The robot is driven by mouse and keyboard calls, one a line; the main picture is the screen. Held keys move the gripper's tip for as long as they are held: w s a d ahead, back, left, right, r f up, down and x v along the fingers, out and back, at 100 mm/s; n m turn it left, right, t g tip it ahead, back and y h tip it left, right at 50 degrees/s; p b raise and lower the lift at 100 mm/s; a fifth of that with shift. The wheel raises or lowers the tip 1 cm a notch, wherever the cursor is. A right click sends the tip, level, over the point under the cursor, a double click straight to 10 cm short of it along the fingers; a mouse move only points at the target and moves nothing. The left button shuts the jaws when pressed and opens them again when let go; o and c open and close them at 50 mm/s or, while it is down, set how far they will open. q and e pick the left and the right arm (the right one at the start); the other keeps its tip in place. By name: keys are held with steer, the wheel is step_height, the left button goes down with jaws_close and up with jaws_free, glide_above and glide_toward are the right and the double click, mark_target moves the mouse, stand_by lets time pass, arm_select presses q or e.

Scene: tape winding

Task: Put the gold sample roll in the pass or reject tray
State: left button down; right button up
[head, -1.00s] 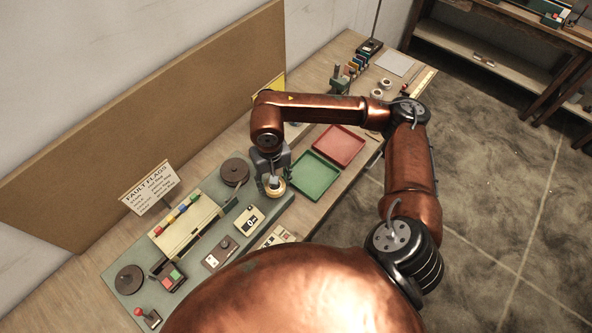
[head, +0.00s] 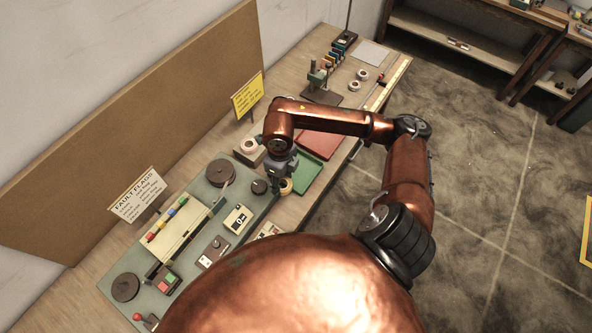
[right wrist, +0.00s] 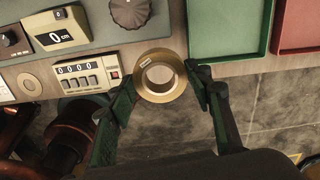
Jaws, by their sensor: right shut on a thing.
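The gold sample roll (head: 286,187), a ring with a pale core, is in my right gripper (head: 284,176). In the right wrist view the roll (right wrist: 160,97) sits between the two fingers of my right gripper (right wrist: 166,88), shut on it, near the bench's front edge. The green tray (head: 305,184) lies just right of it in the head view, partly behind my arm; its rim (right wrist: 228,58) shows in the right wrist view. My left gripper is not in view.
A black knob-like post (head: 259,187) and a pinkish roll on a block (head: 249,147) stand left of my gripper. A yellow sign (head: 247,96) stands behind.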

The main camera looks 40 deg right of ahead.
steer(key=m, duration=0.2)
steer(key=d+m, duration=0.1)
steer(key=m, duration=0.1)
steer(key=d+m, duration=0.1)
steer(key=shift+s+f+m, duration=0.25)
steer(key=shift+f+m, duration=0.15)
steer(key=w+d+f, duration=0.2)
steer(key=d, duration=0.1)
steer(key=w+d+f+p, duration=0.1)
steer(key=w+d+f, duration=0.2)
steer(key=w+d+f+p, duration=0.1)
steer(key=w+d+f, duration=0.1)
steer(key=d+f, duration=0.1)
steer(key=shift+w+d+f, duration=0.15)
steer(key=shift+w+d, duration=0.05)
steer(key=shift+w, duration=0.15)
steer(key=shift+w+d+f, duration=0.35)
steer(key=shift+d+f, duration=0.05)
steer(key=shift+f, duration=0.3)
step_height(320, 180, down, 3)
steer(key=shift+r+p, duration=0.1)
steer(key=shift+p, duration=0.65)
steer(key=shift+d, duration=0.1)
steer(key=shift+f, duration=0.2)
